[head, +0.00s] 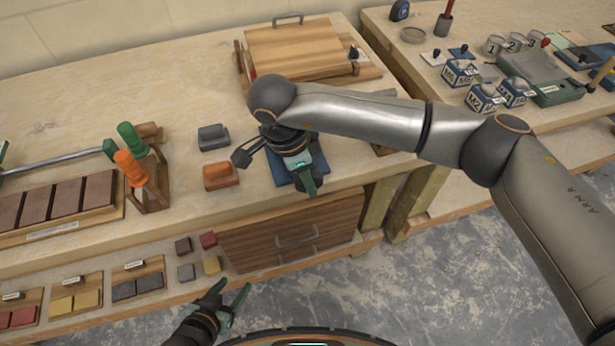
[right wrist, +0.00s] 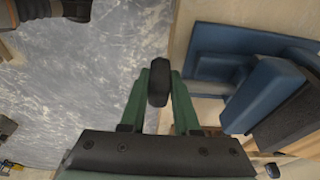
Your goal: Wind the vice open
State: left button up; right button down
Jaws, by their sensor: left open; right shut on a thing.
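The blue vice (head: 318,163) sits at the front edge of the workbench, partly hidden under my right arm in the head view. In the right wrist view its blue body (right wrist: 212,68) and a jaw with a dark face stand to the right of the fingers. My right gripper (head: 308,186) is at the front of the vice, past the bench edge. In the right wrist view its green fingers are shut on a black handle knob (right wrist: 158,86). The rest of the handle is hidden. My left gripper (head: 232,291) is open and empty, low in front of the bench.
A grey block (head: 213,136) and an orange block (head: 220,176) lie left of the vice. A rack with orange and green handled tools (head: 148,185) stands further left. A wooden drawer (head: 290,232) is below. A wooden board (head: 295,48) lies behind.

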jog(key=shift+w, duration=0.1)
jog(key=c, duration=0.7)
grip_release()
jog(key=shift+o, duration=0.2)
jog(key=w+b+v, duration=0.1)
jog(key=v, duration=1.1)
jog(key=shift+s+r, duration=0.3)
jog(key=shift+s, duration=0.25)
jog(key=shift+a, duration=0.1)
